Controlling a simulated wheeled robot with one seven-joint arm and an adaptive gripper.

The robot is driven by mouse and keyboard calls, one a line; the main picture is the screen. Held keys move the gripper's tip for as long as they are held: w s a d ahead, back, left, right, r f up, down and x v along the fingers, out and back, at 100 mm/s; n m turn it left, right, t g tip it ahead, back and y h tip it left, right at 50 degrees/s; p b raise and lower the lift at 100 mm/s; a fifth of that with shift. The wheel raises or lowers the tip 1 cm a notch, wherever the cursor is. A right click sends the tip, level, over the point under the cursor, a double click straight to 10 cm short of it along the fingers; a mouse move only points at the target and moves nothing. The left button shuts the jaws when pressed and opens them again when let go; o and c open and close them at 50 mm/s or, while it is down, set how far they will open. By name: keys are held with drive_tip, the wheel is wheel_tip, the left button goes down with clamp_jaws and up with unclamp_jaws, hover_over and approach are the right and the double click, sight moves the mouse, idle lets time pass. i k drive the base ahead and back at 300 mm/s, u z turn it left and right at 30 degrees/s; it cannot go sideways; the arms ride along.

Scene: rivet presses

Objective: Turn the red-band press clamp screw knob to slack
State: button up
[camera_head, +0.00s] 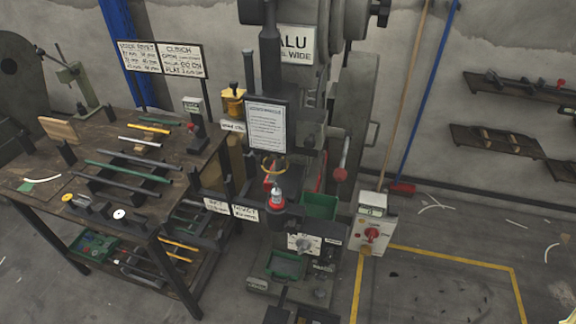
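One press (284,235) stands in the middle, a tall grey machine with an "ALU" sign above. A red ring (273,205) surrounds a small silver part low on its front, with a small red piece and a yellowish ring just above. A red knob (340,174) on a stem sticks out at the press's right side. A grey knob (303,244) sits on a white plate on the lower front. I cannot tell which of these is the clamp screw knob, or whether it is tight or slack. My gripper is not in this view.
A workbench (30,190) with rods and tools stands at the left, close to the press. A switch box (370,222) with a red knob stands right of the press. Green trays (320,206) sit on the press front.

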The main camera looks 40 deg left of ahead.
sight(290, 228)
drive_tip(key=k, duration=0.9)
drive_tip(key=u, duration=0.85)
